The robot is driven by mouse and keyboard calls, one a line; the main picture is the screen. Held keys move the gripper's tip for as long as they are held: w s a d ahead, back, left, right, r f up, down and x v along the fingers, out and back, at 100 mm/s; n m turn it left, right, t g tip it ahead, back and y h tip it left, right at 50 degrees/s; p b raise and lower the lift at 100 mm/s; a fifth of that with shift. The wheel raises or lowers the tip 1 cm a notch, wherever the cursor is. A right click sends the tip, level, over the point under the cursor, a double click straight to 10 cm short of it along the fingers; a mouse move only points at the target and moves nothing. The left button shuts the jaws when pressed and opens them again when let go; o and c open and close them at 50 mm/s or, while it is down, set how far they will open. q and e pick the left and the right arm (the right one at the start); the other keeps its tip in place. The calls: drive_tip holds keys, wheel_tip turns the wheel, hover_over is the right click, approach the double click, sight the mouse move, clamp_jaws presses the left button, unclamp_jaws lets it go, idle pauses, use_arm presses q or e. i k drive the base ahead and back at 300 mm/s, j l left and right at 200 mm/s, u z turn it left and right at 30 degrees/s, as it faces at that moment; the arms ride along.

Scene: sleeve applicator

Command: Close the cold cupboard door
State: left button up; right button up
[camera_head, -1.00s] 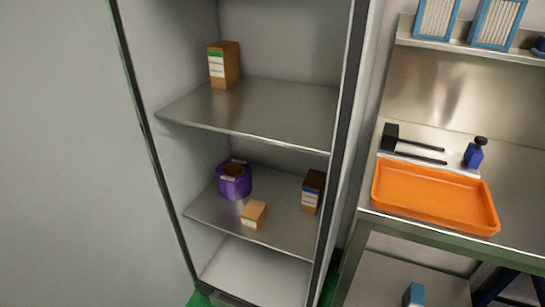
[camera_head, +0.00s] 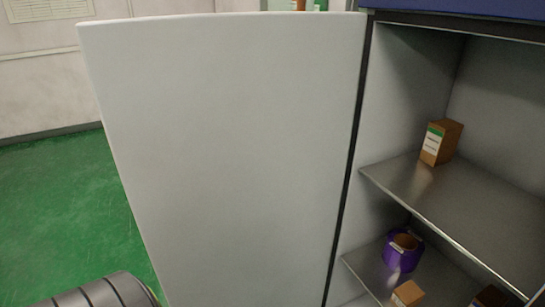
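The cold cupboard door (camera_head: 225,150) is a large pale grey panel standing wide open, filling the middle of the view. It meets the cupboard at the dark vertical edge on its right. The open cupboard (camera_head: 405,95) is at the right, with metal shelves (camera_head: 460,205) inside. A brown box (camera_head: 441,141) with a green and white label stands on the upper shelf. A purple container (camera_head: 402,252) and a small orange-brown box (camera_head: 407,293) are on the lower shelf. Neither gripper can be seen.
Green floor (camera_head: 60,200) lies open to the left of the door. A dark grey ribbed rounded object (camera_head: 105,292) shows at the bottom left; it may be part of my arm. A pale wall (camera_head: 45,85) stands behind. A dark box (camera_head: 490,296) is partly cut off at the bottom right.

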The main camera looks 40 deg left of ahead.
sight(228, 135)
drive_tip(key=k+l+z, duration=0.15)
drive_tip(key=k+z, duration=0.2)
drive_tip(key=k, duration=0.3)
drive_tip(key=j+z, duration=0.4)
drive_tip(key=k+j+z, duration=0.2)
drive_tip(key=j+z, duration=0.2)
drive_tip(key=j, duration=0.2)
drive_tip(key=k+j, duration=0.15)
drive_tip(key=j, duration=0.3)
drive_tip(key=k+j, duration=0.1)
drive_tip(key=j, duration=0.3)
drive_tip(key=k+j, duration=0.15)
drive_tip(key=j, duration=0.3)
drive_tip(key=k+j, duration=0.1)
drive_tip(key=j, duration=0.35)
drive_tip(key=k+j, duration=0.15)
drive_tip(key=j, duration=0.25)
drive_tip(key=k+j, duration=0.1)
drive_tip(key=j, duration=0.35)
drive_tip(key=k+j, duration=0.15)
drive_tip(key=j, duration=0.25)
